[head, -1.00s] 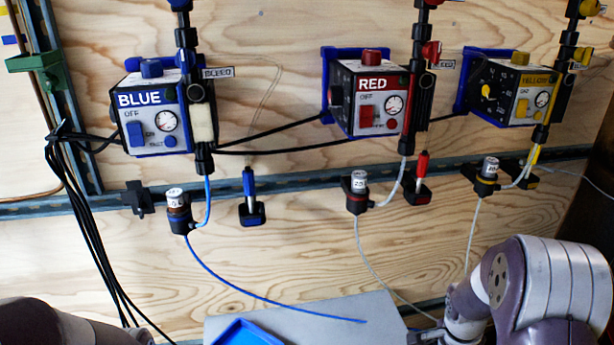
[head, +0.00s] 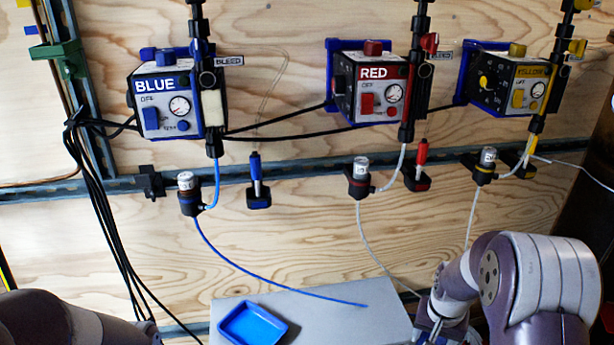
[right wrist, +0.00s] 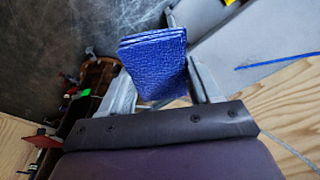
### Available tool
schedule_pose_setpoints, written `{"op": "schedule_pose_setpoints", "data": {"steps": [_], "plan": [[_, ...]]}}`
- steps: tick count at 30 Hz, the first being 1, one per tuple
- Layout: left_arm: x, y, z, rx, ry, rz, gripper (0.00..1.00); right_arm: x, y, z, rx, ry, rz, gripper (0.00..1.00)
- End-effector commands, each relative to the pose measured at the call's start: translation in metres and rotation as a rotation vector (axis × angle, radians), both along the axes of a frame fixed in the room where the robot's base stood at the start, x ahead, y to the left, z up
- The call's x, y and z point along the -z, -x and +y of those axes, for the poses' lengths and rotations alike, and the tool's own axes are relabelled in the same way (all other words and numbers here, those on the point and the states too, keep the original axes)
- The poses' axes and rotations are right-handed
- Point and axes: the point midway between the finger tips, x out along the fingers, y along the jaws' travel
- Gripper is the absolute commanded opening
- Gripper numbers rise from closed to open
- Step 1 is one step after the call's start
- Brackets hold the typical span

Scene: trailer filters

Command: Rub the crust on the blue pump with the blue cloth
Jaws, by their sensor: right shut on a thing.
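The blue pump (head: 168,103), a box labelled BLUE, is mounted on the plywood wall at the left of the head view. A pale cream patch (head: 212,107) shows on the dark upright part at its right side; I cannot tell if this is the crust. The blue cloth (right wrist: 155,65) is a folded, textured pad in the right wrist view. My right gripper (right wrist: 160,90) is shut on it, one finger on each side. In the head view that gripper is low at the right, well away from the blue pump. My left arm shows at the lower left, its gripper out of view.
The red pump (head: 370,85) and yellow pump (head: 508,82) hang farther right. Below the blue pump are a small filter bowl (head: 188,195), a blue pen-like tool (head: 257,180) and a blue tube (head: 270,285). A blue tray (head: 252,324) lies on a grey surface (head: 345,318).

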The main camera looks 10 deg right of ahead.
Motion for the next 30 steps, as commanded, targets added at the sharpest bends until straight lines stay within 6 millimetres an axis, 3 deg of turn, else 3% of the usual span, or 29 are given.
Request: {"op": "schedule_pose_setpoints", "data": {"steps": [3, 7, 16, 26, 30], "plan": [[0.000, 0.000, 0.000, 0.000, 0.000, 0.000, 0.56, -0.002, -0.025, 0.030, -0.228, 0.000, -0.002, 0.39], [0.000, 0.000, 0.000, 0.000, 0.000, 0.000, 0.56, -0.004, -0.045, 0.064, -0.402, 0.001, -0.001, 0.38], [-0.001, 0.000, 0.000, 0.000, 0.000, 0.000, 0.56, 0.000, -0.057, 0.128, -0.550, 0.000, 0.000, 0.38], [-0.072, 0.000, 0.000, 0.000, 0.000, 0.000, 0.56, -0.056, -0.056, 0.124, -0.539, 0.001, 0.000, 0.38], [-0.116, 0.000, 0.000, 0.000, 0.000, 0.000, 0.56, -0.089, -0.053, 0.124, -0.539, 0.000, 0.002, 0.38]]}}
